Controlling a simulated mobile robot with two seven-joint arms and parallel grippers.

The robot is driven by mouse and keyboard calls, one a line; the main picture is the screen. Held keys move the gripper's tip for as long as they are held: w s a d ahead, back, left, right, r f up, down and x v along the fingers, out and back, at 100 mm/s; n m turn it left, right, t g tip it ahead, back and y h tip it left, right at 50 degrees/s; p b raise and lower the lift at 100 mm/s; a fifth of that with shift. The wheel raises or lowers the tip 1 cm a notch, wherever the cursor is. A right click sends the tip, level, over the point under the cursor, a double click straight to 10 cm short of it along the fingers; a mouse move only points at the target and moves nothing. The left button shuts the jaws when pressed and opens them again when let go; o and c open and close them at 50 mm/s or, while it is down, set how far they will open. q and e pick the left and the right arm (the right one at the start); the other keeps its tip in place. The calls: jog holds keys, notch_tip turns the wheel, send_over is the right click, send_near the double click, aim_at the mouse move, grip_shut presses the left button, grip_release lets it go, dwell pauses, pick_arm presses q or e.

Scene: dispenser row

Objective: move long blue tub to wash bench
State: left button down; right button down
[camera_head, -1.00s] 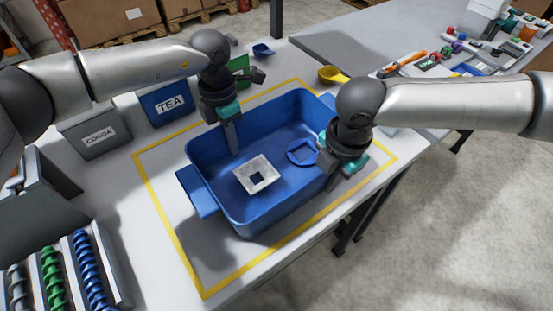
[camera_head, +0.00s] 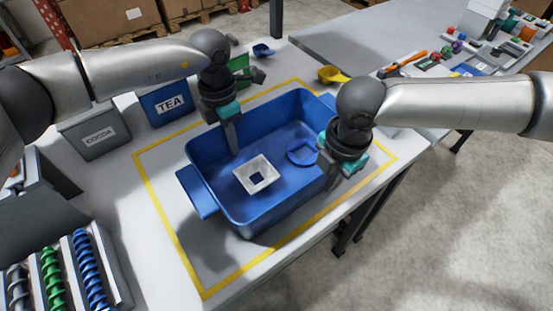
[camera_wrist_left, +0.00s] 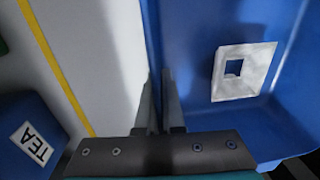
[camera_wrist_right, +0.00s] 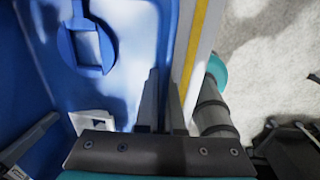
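The long blue tub (camera_head: 262,212) stands upright on the pale table inside a yellow outline, with a handle at each end. A white square piece with a square hole (camera_head: 270,183) and a blue ring-like piece (camera_head: 301,152) lie on its floor. My left gripper (camera_head: 231,138) is at the tub's far long wall. In the left wrist view its fingers (camera_wrist_left: 158,100) are close together on either side of the wall. My right gripper (camera_head: 333,178) is at the near long wall. In the right wrist view its fingers (camera_wrist_right: 163,100) straddle that wall closely.
The grey COCOA bin (camera_head: 95,125), blue TEA bin (camera_head: 168,104) and a green bin (camera_head: 238,70) stand behind the tub. A yellow scoop (camera_head: 333,74) lies at the back. A grey table (camera_head: 340,38) with many small items is at the back right. Coloured coils (camera_head: 52,275) are front left.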

pick_arm(q)
jog(key=shift+r, duration=0.15)
pick_arm(e)
jog(key=shift+r, duration=0.15)
